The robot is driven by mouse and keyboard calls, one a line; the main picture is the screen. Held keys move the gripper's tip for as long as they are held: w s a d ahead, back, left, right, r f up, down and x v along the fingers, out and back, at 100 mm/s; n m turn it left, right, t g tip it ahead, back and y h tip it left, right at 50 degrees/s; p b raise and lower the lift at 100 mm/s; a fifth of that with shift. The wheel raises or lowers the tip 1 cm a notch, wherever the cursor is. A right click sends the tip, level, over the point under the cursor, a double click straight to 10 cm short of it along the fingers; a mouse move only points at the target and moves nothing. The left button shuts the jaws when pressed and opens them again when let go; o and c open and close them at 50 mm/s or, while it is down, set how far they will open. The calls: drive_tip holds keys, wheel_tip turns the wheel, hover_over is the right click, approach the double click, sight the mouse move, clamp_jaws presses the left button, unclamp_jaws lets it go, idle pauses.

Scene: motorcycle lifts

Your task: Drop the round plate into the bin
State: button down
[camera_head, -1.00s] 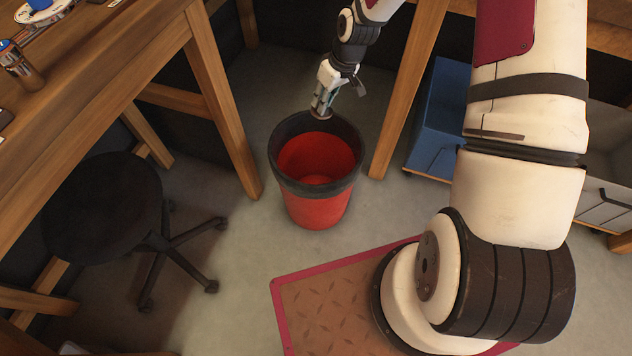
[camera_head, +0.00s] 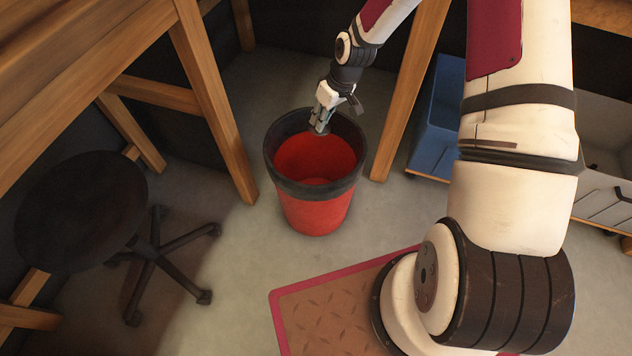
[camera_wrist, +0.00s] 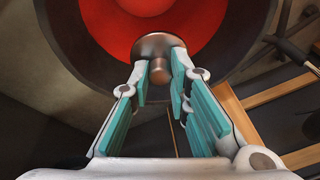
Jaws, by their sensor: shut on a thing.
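The bin (camera_head: 316,212) is red with a wide black rim and stands upright on the floor. It also shows in the wrist view (camera_wrist: 226,18), with its red inside below the fingers. My gripper (camera_head: 319,128) is over the bin's opening, at its far side. In the wrist view, my gripper (camera_wrist: 160,68) is shut on the round plate (camera_wrist: 157,42), a small brownish metal disc with a short stub facing me. The fingers hold it by the stub. In the head view the plate is too small to make out clearly.
A black wheeled stool (camera_head: 85,210) stands left of the bin. Wooden bench legs (camera_head: 215,100) rise on both sides behind it. A blue box (camera_head: 440,120) and a grey box (camera_head: 600,190) stand at the right. Open floor lies in front of the bin.

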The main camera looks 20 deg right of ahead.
drive_tip(key=shift+f, duration=0.25)
drive_tip(key=c, duration=1.4)
unclamp_jaws()
drive_tip(key=shift+r, duration=0.1)
drive_tip(key=v, duration=1.2)
